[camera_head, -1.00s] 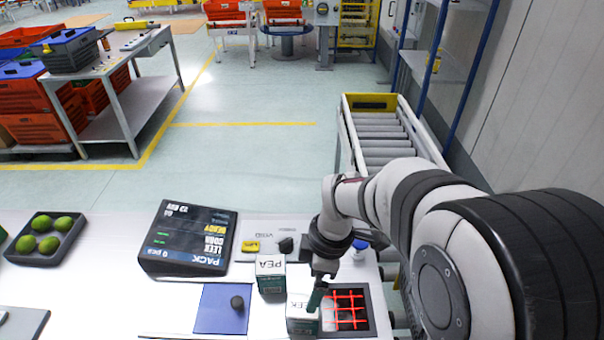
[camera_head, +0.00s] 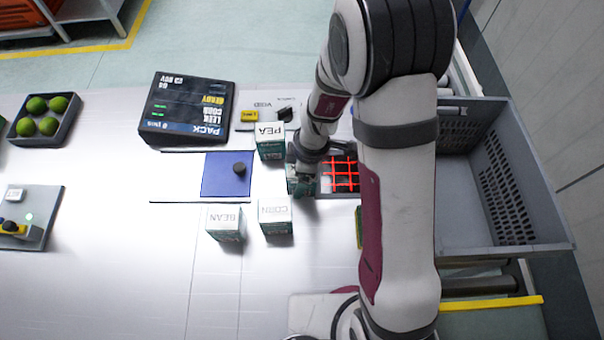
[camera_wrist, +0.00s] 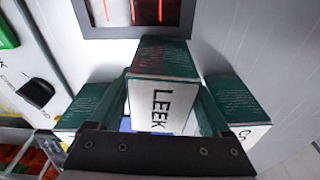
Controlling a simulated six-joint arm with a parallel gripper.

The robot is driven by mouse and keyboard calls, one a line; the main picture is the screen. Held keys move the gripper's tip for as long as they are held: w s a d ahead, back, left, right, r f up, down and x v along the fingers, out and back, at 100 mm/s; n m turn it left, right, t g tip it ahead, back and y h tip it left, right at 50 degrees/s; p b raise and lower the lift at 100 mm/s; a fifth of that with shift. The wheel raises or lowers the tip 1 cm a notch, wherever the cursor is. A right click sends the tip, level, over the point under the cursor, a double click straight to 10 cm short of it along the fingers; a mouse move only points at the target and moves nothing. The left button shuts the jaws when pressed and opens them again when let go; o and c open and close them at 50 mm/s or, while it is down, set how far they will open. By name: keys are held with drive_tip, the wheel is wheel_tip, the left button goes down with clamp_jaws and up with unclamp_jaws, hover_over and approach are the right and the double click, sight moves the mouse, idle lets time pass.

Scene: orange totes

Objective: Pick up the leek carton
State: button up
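The leek carton (camera_wrist: 162,106) is a green box with a white face lettered LEEK. In the wrist view it stands between the two fingers of my gripper (camera_wrist: 162,105), one on each side. I cannot tell whether the fingers press on it or leave a small gap. In the head view my gripper (camera_head: 305,168) is low over the table, at the carton (camera_head: 298,184), which is partly hidden by the wrist. The carton stands just left of the dark tray with red grid lines (camera_head: 344,160).
The pea carton (camera_head: 270,141) is close behind-left; the corn carton (camera_head: 275,216) and bean carton (camera_head: 226,223) stand in front. A blue mat (camera_head: 215,175) with a dark knob lies left. A display (camera_head: 186,105) stands behind it. A grey crate (camera_head: 505,240) is at right.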

clamp_jaws()
